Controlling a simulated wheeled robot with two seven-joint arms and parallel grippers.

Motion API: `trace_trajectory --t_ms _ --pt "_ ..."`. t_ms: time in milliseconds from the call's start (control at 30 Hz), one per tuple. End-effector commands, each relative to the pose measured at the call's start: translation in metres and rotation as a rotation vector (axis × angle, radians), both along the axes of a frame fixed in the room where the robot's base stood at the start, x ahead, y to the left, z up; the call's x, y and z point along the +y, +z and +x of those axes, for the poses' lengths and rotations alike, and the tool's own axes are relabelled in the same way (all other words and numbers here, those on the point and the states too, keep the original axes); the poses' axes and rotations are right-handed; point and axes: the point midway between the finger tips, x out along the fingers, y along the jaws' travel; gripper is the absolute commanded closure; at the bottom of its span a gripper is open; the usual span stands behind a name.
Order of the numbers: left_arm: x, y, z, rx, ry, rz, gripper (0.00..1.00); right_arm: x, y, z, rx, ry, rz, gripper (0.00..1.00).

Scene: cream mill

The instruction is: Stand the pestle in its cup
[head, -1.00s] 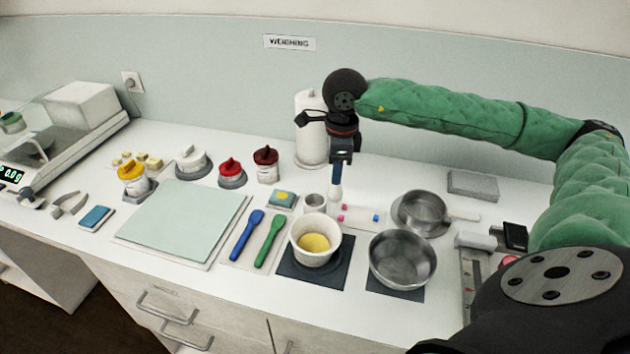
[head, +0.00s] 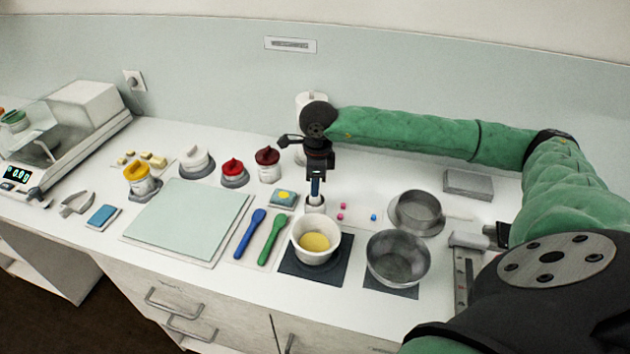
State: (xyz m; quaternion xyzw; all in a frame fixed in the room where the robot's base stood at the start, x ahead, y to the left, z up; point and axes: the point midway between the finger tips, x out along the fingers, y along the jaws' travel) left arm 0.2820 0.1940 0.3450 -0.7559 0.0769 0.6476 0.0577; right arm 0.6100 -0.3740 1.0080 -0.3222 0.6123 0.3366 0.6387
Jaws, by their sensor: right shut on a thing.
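My right gripper (head: 316,186) is shut on the pestle (head: 316,198), pointing straight down behind the mortar. The white mortar (head: 333,250), with yellow stuff inside, stands on a dark mat just in front of the cup. My left gripper is out of view.
A blue spatula (head: 249,234) and a green spatula (head: 272,240) lie left of the mortar. Metal pans (head: 398,262) stand to the right. A small tray with pink and blue bits is right of the cup. Lidded jars (head: 268,166) stand behind left.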

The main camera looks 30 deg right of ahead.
Motion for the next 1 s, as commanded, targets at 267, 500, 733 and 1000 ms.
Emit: trace_trajectory --t_ms 267,500,733,1000 --pt "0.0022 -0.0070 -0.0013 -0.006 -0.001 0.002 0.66 0.0001 -0.0062 0.0000 -0.001 0.000 0.001 1.00" --pt "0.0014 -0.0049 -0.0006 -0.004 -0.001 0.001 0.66 0.0001 -0.0075 -0.0001 -0.001 0.000 0.001 1.00" --pt "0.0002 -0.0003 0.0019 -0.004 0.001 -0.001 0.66 0.0001 -0.0089 0.0000 -0.001 0.000 0.001 1.00" --pt "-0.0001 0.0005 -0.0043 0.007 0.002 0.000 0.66 0.0001 -0.0086 -0.0002 0.000 0.000 0.001 0.57"
